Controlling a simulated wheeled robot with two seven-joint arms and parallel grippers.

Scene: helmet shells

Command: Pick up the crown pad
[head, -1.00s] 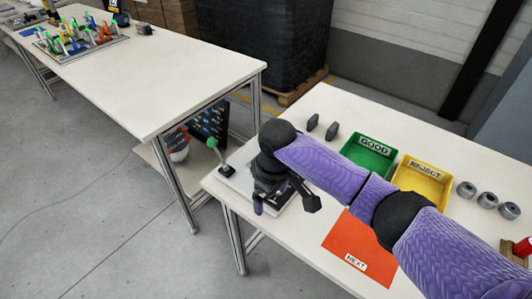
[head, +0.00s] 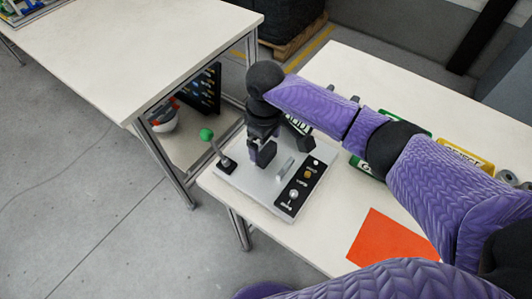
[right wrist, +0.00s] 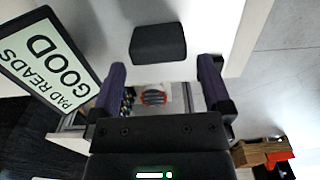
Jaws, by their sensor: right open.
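A dark grey, rounded block, which looks like the crown pad (right wrist: 158,42), shows in the right wrist view on a white surface. It lies beyond my right gripper's fingertips (right wrist: 163,66), roughly in line with the gap between them, and apart from both. My right gripper (head: 262,150) is open and empty, over the left part of the light grey test panel (head: 245,172) in the head view. I cannot clearly pick out that pad in the head view, where the wrist and fingers cover the spot. My left gripper is out of view.
The panel carries a black control strip (head: 301,187) and a green-knobbed lever (head: 207,135). A display (right wrist: 45,58) reads "PAD READS GOOD". An orange mat (head: 388,240) and a yellow REJECT tray (head: 466,156) lie to the right. Another table (head: 150,50) stands at left.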

